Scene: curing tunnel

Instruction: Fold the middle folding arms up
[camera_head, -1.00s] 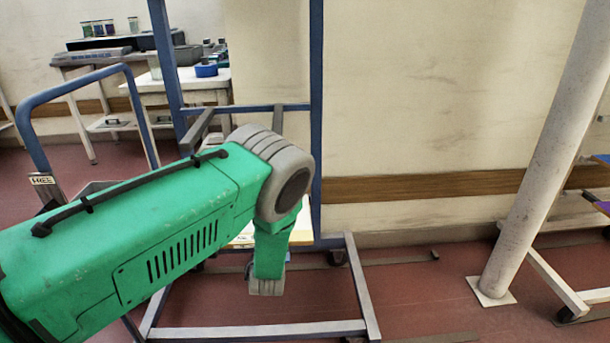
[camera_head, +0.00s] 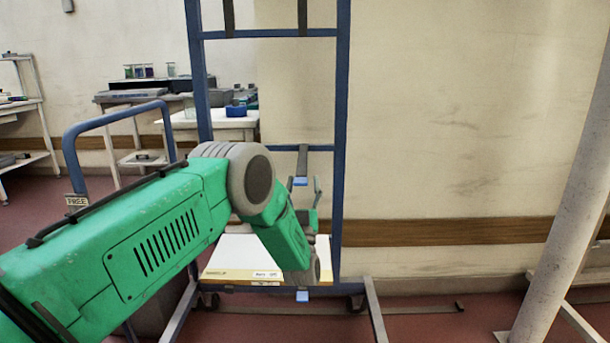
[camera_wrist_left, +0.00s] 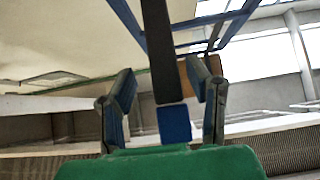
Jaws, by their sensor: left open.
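A blue upright rack (camera_head: 342,110) stands ahead. From its middle crossbar a dark grey folding arm (camera_head: 302,160) with a blue tip sticks out toward me. In the left wrist view this folding arm (camera_wrist_left: 160,50) runs down between the fingers, its blue tip close to the palm. My left gripper (camera_head: 308,195) is open around it, seen with a finger on either side in the left wrist view (camera_wrist_left: 163,90). Whether it touches the folding arm, I cannot tell. The other middle folding arm is hidden behind my left arm. My right gripper is out of view.
A white board with a yellow edge (camera_head: 225,260) lies on the rack below my gripper. Two upper folding arms (camera_head: 302,14) show at the top crossbar. A blue handle frame (camera_head: 115,112) stands left, and a white pillar (camera_head: 572,200) right. Bare wall lies between rack and pillar.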

